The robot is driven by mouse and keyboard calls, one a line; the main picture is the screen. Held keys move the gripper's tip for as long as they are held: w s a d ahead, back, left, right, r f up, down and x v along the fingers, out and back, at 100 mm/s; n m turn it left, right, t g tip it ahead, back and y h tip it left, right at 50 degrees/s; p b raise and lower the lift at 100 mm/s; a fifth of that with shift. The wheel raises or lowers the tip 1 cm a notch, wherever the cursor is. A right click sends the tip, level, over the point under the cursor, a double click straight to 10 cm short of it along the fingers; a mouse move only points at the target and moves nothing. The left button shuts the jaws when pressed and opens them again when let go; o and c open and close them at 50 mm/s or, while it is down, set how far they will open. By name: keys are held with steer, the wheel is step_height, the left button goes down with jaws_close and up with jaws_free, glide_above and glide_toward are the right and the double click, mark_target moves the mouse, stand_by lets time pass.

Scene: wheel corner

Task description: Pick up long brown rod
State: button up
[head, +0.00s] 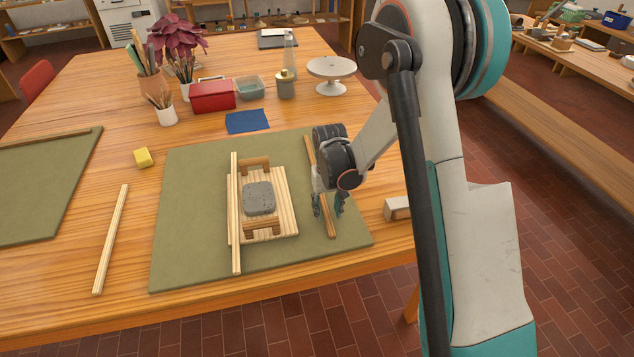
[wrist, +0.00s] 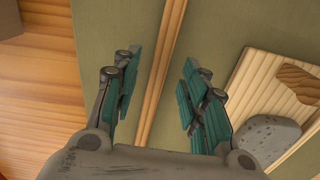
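The long brown rod (head: 328,218) lies on the right part of the green mat (head: 190,185), partly hidden behind my gripper in the head view. My gripper (head: 328,204) points down over the rod near its middle. In the wrist view, my gripper (wrist: 160,66) is open, with teal finger pads on either side of the rod (wrist: 160,70). The rod runs lengthwise between the fingers, nearer the left one, and no pad visibly touches it. I cannot tell the exact height of the fingertips above the mat.
A slatted wooden board (head: 287,205) with a grey stone block (head: 259,198) and a pale rod (head: 235,225) lies left of my gripper. Another pale rod (head: 110,240) lies on the bare table. A whitish block (head: 396,209) is near the right table edge.

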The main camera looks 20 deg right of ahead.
steer(key=shift+f, duration=0.9)
steer(key=shift+r, duration=0.1)
jaws_close()
